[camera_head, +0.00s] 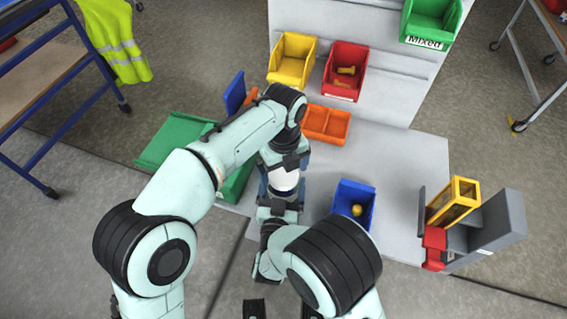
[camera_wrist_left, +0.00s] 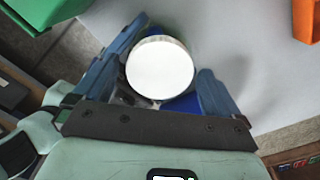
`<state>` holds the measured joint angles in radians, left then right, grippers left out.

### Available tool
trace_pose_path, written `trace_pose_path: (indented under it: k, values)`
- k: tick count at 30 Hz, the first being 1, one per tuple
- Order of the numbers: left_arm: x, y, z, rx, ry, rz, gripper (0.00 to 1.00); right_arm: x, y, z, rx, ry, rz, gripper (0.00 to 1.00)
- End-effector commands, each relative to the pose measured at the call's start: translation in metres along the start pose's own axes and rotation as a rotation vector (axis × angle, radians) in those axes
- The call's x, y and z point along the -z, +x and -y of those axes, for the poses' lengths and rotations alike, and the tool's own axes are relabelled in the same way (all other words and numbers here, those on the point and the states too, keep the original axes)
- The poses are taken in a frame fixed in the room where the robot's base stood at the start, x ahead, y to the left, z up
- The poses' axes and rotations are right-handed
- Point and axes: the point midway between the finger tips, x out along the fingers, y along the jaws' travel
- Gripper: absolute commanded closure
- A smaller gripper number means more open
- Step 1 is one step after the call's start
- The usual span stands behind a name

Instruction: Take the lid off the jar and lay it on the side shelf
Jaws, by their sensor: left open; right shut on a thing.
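A white jar (camera_head: 284,181) stands between my two grippers above the table in the head view. In the left wrist view its round white lid (camera_wrist_left: 160,68) faces the camera. My left gripper (camera_wrist_left: 170,62) is open, with its blue fingers on either side of the lid; whether they touch it I cannot tell. In the head view my left gripper (camera_head: 284,162) is above the jar. My right gripper (camera_head: 280,194) is below, shut on the jar, partly hidden by my arm. A grey shelf unit (camera_head: 492,228) at the table's right is possibly the side shelf.
A yellow frame (camera_head: 454,202) and a red item (camera_head: 434,248) are at the grey unit. A blue bin (camera_head: 353,203) holding a yellow object is right of the jar. An orange tray (camera_head: 327,123) lies behind, and a green bin (camera_head: 176,141) is left. The table (camera_head: 410,165) is bare right of centre.

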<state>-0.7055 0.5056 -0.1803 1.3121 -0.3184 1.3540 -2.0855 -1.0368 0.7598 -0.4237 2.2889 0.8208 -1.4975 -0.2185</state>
Motion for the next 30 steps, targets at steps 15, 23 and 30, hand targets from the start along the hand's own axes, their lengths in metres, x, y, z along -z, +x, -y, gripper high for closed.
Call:
trace_pose_path:
  k: [15, 23, 30]
  values:
    - [0.0, -0.0004, 0.0, 0.0, -0.001, 0.0, 0.6, 0.0001, 0.0001, 0.0, 0.0, 0.0, 0.0, 0.95]
    - [0.0, -0.0008, -0.0001, 0.001, -0.288, 0.001, 0.61, 0.0001, 0.0001, -0.0001, 0.0, 0.0, 0.0, 0.95]
    - [0.0001, -0.0013, -0.0002, 0.003, -0.841, 0.003, 0.61, 0.0001, 0.0001, -0.0001, 0.0, 0.0, 0.0, 0.95]
